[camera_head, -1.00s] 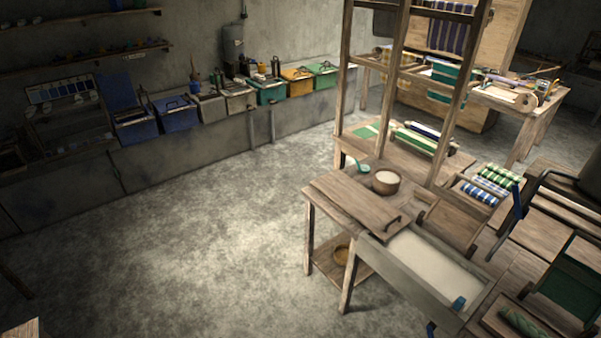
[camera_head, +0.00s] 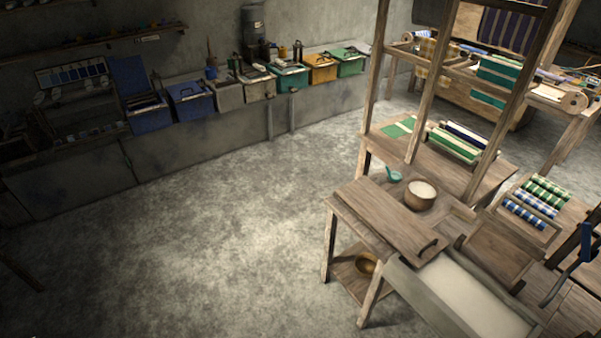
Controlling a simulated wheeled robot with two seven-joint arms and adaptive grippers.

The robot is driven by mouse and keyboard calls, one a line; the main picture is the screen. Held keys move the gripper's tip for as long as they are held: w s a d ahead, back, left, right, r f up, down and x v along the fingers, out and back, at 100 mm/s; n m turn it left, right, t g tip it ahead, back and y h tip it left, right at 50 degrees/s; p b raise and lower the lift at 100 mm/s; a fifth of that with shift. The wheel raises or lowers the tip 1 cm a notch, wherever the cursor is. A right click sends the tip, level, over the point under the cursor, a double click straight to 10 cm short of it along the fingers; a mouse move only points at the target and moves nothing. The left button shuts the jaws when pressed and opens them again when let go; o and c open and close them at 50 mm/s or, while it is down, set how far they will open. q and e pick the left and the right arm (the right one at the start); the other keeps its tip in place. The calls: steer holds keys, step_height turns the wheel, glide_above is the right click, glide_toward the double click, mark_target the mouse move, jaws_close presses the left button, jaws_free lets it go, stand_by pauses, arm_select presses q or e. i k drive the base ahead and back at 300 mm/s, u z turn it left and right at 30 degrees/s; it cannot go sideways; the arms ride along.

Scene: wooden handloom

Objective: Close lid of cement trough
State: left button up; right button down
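The cement trough (camera_head: 412,283) is a long grey box at the lower right, filled with pale material, its open top facing up. A wooden board with a dark handle, seemingly its lid (camera_head: 385,217), lies flat on the wooden table beyond the trough's upper left end. The board leaves the visible part of the trough uncovered. The trough's near right end is cut off by the frame's bottom edge. Neither of my grippers shows in the view.
A wooden bowl of white stuff (camera_head: 420,196) and a teal ladle (camera_head: 394,175) stand behind the board. Loom posts (camera_head: 426,85) rise behind the table. Coloured bins (camera_head: 190,98) line the back wall. The concrete floor (camera_head: 200,220) at left is clear.

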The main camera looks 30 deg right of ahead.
mark_target(417, 242)
steer(key=u, duration=0.25)
steer(key=i, duration=0.8)
steer(key=z, duration=0.45)
steer(key=i, duration=0.85)
steer(key=z, duration=0.8)
